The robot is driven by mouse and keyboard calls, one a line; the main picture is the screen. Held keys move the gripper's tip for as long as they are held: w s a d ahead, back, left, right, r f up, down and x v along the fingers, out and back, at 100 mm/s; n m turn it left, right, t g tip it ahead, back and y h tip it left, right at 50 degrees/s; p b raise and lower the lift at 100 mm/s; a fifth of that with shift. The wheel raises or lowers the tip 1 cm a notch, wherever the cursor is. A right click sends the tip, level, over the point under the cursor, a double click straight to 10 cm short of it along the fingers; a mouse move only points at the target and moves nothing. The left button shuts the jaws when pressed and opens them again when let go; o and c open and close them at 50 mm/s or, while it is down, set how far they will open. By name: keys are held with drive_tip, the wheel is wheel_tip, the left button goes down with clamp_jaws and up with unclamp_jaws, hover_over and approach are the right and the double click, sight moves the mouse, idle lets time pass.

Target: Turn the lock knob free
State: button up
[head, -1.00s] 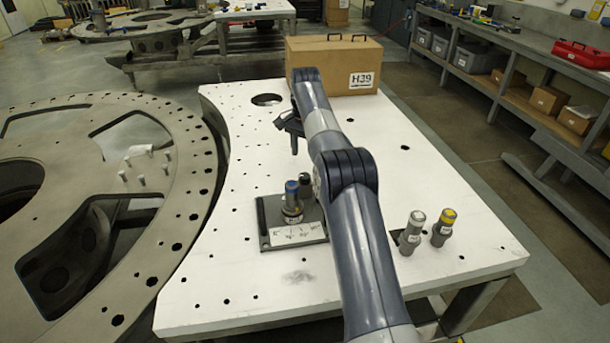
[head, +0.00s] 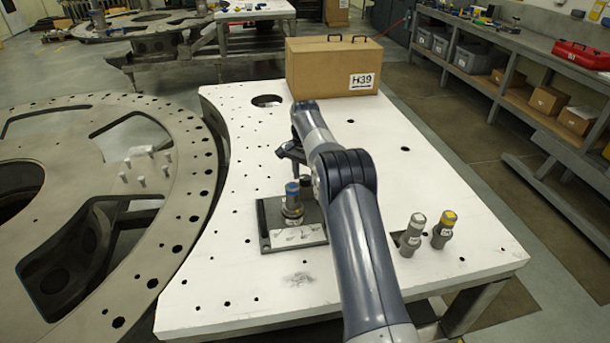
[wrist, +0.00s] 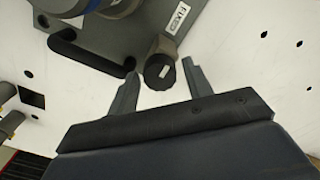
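The lock knob (wrist: 159,74) is a dark round knob with a white mark on its face, in the wrist view. It projects from the grey fixture (wrist: 160,25), which bears a FIXED label. My gripper (wrist: 160,67) is open, with one fingertip on each side of the knob and visible gaps between. In the head view my gripper (head: 291,168) hangs just above and behind the fixture plate (head: 268,243). A blue-capped grey cylinder (head: 292,200) stands upright on that plate.
Two grey cylinders stand to the right on the white table (head: 440,180), one grey-topped (head: 412,235) and one yellow-topped (head: 443,230). A cardboard box (head: 320,68) marked H39 is at the back. A large holed metal ring (head: 180,230) lies at the left.

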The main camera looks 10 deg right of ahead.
drive_tip(key=c, duration=0.8)
drive_tip(key=shift+n, duration=0.3)
drive_tip(key=n, duration=0.8)
drive_tip(key=shift+n, duration=0.4)
drive_tip(key=n, duration=0.4)
drive_tip(key=shift+n, duration=0.3)
drive_tip(key=shift+r+n, duration=0.1)
drive_tip(key=shift+n, duration=1.8)
